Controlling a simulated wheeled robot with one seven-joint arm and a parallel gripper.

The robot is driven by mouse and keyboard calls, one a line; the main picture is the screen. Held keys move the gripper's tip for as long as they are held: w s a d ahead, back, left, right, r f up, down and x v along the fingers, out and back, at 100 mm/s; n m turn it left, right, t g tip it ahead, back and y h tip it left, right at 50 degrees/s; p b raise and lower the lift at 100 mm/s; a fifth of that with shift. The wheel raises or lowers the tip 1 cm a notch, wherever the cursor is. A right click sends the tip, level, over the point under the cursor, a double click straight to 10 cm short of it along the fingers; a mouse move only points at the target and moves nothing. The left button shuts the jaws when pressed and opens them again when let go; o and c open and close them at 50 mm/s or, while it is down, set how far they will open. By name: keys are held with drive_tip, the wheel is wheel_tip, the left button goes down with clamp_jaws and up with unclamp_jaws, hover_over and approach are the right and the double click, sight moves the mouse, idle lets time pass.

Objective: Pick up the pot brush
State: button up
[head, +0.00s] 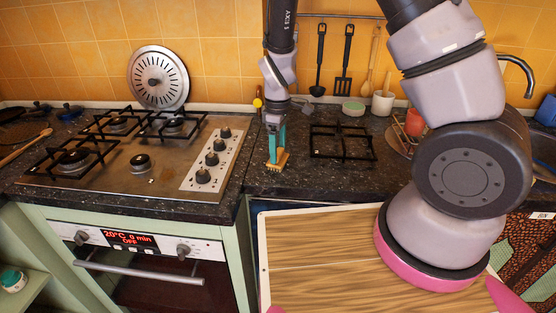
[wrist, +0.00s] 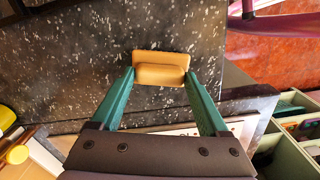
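The pot brush (head: 279,164) is a small tan wooden block at the counter's front part, between the stove and the black grate. In the wrist view, the brush (wrist: 160,68) lies crosswise at the tips of my gripper's fingers, with a raised block on top. My gripper (head: 276,152) points down at it with two teal fingers. In the wrist view, my gripper (wrist: 159,73) has its fingers wide apart, one tip at each end of the brush. I cannot tell whether the tips touch it. The brush's underside is hidden.
The gas stove (head: 140,160) with knobs is left of my gripper. A black grate (head: 342,142) lies to the right. Black utensils (head: 320,60) hang behind on a rail. A wooden board (head: 320,285) is in front. Dark speckled counter (head: 330,182) is clear right of the brush.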

sight(278, 151)
drive_tip(key=c, duration=0.7)
wheel_tip(278, 151, up, 10)
drive_tip(key=shift+c, duration=0.2)
